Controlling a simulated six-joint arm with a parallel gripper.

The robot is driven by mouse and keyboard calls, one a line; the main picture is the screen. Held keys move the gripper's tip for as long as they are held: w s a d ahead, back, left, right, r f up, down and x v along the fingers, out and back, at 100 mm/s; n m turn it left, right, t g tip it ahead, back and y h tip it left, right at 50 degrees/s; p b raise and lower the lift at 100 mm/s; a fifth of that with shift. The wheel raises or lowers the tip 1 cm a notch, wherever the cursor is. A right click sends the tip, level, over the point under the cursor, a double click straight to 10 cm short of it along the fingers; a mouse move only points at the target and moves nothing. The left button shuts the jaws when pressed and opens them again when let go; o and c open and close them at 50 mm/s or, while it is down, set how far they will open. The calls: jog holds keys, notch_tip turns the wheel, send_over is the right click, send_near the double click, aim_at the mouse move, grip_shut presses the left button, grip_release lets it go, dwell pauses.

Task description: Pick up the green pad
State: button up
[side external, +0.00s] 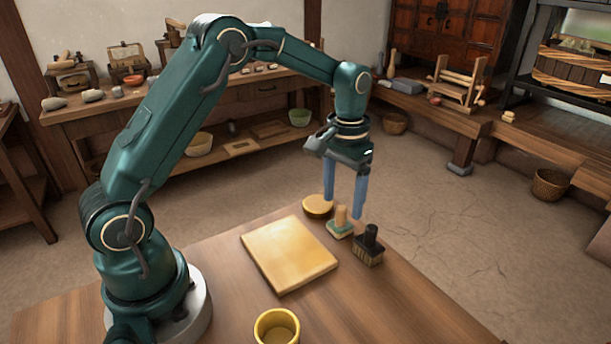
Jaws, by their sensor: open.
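The green pad (340,231) lies on the wooden table near its far edge. It is a small pale green block with an upright tan wooden handle (341,214) on top. My gripper (344,211) points down at the pad, with two blue fingers spread apart. In the picture, one finger is to the left of the handle and the other to the right. The gripper is open and holds nothing. I cannot tell from this one view whether the fingertips are level with the handle or touch anything.
A dark-handled brush (369,247) stands close to the pad's right. A round yellow-topped disc (318,206) lies close behind to the left. A square light board (289,254) lies to the left, and a yellow cup (277,327) stands in front. The table's right front (400,310) is clear.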

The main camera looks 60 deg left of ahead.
aim_at(342, 206)
jog(key=shift+f, duration=2.25)
grip_shut()
jog(key=shift+r, duration=0.15)
